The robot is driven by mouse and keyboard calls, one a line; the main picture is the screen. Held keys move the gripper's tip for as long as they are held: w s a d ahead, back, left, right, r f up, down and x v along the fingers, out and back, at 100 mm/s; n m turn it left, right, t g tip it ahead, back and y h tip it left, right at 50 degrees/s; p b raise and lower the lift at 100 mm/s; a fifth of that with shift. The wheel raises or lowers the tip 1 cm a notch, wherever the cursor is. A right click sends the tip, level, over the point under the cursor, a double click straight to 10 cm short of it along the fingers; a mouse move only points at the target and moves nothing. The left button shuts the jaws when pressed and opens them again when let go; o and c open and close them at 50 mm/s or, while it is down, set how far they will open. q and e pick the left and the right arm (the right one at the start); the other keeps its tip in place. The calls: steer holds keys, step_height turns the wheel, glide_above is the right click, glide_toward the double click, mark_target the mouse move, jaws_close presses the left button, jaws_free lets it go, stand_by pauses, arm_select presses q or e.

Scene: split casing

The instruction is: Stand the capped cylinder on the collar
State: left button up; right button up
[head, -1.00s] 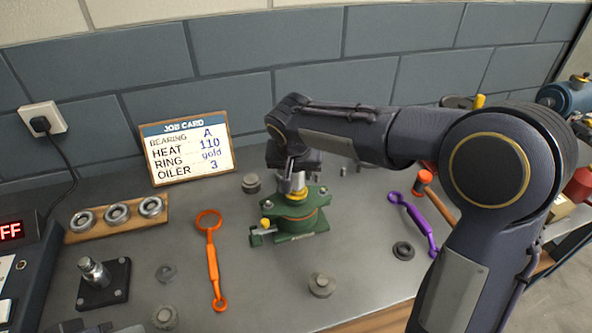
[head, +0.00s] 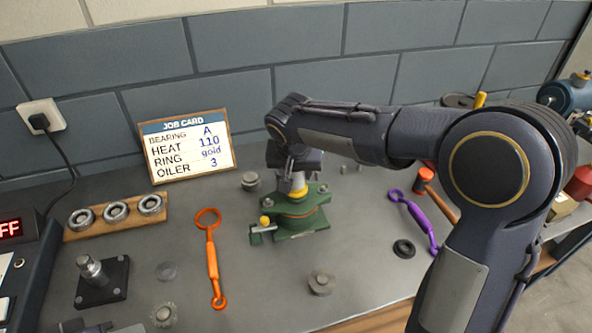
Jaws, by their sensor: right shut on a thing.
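A green casing (head: 303,224) stands on the bench in the middle of the head view. A silver and gold upright part (head: 298,187) shows at the top of the casing, directly under my right gripper (head: 296,172). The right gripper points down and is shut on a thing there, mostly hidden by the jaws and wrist. I cannot tell the capped cylinder apart from the collar, nor whether they touch. A small yellow knob (head: 265,221) sits at the casing's lower left. My left gripper is not recognisable in view.
An orange ring spanner (head: 212,258) lies left of the casing, a purple one (head: 415,218) right. A wooden board (head: 88,233) holds bearing rings. A job card (head: 187,147) stands behind. A grey part (head: 321,284) and a dark ring (head: 404,249) lie in front and right.

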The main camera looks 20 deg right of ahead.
steer(key=shift+f, duration=0.1)
steer(key=o, duration=1.2)
step_height(320, 180, up, 5)
steer(key=p, duration=0.3)
steer(key=shift+p, duration=0.4)
